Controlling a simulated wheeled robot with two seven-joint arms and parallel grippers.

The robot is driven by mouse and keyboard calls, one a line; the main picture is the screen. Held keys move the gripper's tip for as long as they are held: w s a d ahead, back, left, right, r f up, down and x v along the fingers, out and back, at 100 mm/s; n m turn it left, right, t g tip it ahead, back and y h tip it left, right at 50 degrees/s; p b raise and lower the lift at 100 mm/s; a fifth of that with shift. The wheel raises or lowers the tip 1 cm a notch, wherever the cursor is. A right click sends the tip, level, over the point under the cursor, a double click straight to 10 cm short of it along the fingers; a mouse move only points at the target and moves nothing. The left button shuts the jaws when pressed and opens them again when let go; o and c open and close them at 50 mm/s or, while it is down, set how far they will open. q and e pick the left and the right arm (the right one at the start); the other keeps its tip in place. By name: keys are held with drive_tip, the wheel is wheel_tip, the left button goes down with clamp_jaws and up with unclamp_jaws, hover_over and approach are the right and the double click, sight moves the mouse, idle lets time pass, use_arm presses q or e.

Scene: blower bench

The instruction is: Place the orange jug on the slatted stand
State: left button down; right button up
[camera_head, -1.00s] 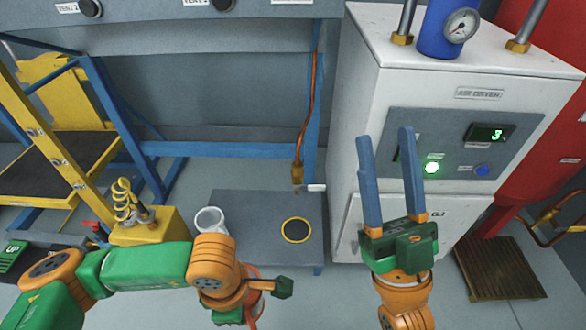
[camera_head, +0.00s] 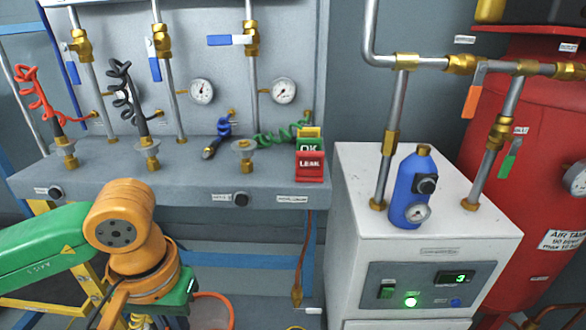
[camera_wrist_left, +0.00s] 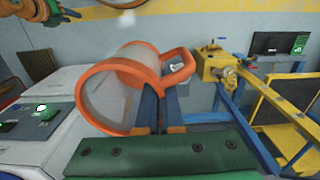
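The orange jug has a clear body (camera_wrist_left: 112,95) with orange rims and an orange handle. In the left wrist view it lies tilted on its side against the fingers. My left gripper (camera_wrist_left: 160,108) is shut on its handle and holds it clear of any surface I can see. In the head view my left arm comes in from the left, its fingers are hidden, and a bit of orange rim (camera_head: 222,300) shows beside the wrist at the bottom. My right gripper is not in view; part of my right arm shows at upper left in the wrist view.
The white air dryer (camera_head: 425,238) stands right of centre, with a blue gauge unit (camera_head: 411,190) on top. The red tank (camera_head: 530,160) is at the right. The grey bench (camera_head: 190,178) carries pipes, hoses and an OK/LEAK box (camera_head: 310,158). A yellow-and-blue frame (camera_wrist_left: 285,110) shows in the wrist view.

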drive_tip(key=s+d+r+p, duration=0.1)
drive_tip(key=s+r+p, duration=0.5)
drive_tip(key=p, duration=0.8)
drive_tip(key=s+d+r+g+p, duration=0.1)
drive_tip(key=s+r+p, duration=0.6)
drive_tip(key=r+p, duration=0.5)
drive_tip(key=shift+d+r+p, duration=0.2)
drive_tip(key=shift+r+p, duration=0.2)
drive_tip(key=shift+p, duration=0.55)
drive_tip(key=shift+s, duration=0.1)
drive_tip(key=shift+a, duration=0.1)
